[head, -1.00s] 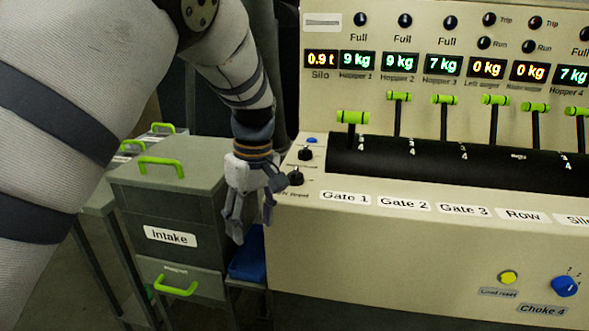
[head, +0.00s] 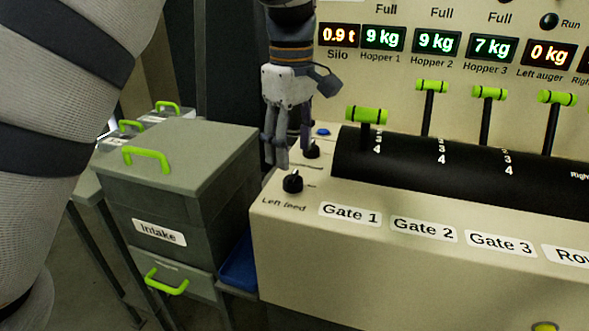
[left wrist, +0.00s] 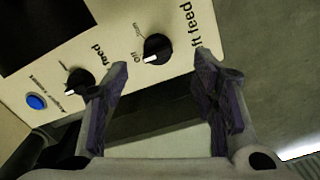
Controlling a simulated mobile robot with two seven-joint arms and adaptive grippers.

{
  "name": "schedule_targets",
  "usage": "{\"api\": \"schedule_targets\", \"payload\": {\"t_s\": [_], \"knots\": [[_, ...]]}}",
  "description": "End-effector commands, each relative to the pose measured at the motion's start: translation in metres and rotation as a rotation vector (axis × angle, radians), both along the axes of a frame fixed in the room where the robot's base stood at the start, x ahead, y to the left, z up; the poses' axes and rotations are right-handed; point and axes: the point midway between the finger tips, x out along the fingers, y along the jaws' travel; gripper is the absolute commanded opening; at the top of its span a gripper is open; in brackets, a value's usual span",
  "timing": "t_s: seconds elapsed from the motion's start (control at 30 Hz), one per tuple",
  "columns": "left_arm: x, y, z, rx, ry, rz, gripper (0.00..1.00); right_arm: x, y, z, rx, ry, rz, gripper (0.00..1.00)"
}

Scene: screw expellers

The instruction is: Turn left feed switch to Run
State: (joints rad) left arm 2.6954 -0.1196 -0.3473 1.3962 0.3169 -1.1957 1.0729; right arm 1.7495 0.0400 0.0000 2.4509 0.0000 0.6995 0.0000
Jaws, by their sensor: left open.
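The left feed switch (head: 292,182) is a black knob on the panel's left front corner, above its "Left feed" label. In the left wrist view the same knob (left wrist: 157,48) has a white mark on the side near the word "Off". My left gripper (head: 287,150) is open and empty, fingers pointing down, just above and behind the knob in the head view. In the left wrist view its fingertips (left wrist: 160,64) lie either side of the knob in the picture. I cannot tell any contact. My right gripper is not in view.
A second black knob (left wrist: 80,82) and a blue button (left wrist: 36,102) sit beside it. Green-handled gate levers (head: 367,115) stand to the right. The grey Intake bin (head: 185,165) and a blue tray (head: 239,268) are left of the panel.

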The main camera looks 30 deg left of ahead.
Motion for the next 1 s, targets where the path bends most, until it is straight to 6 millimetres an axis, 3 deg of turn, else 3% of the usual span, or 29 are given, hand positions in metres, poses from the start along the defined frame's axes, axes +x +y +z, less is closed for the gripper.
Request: {"api": "schedule_targets", "payload": {"t_s": [0.1, 0.23, 0.6, 0.8, 1.0], "knots": [[-0.001, 0.000, -0.029, -0.002, 0.003, 0.000, 0.53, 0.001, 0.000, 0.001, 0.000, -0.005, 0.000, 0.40], [0.000, 0.000, -0.051, 0.000, 0.002, 0.000, 0.53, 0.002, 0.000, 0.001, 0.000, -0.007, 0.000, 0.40], [0.000, 0.000, -0.061, 0.000, -0.001, -0.001, 0.53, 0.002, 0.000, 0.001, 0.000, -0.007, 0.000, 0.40], [0.000, 0.000, -0.061, 0.000, -0.001, -0.001, 0.07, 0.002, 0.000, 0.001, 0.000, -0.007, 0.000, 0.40], [0.000, 0.000, -0.061, 0.000, 0.000, -0.004, 0.04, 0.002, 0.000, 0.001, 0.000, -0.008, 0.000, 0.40]]}}
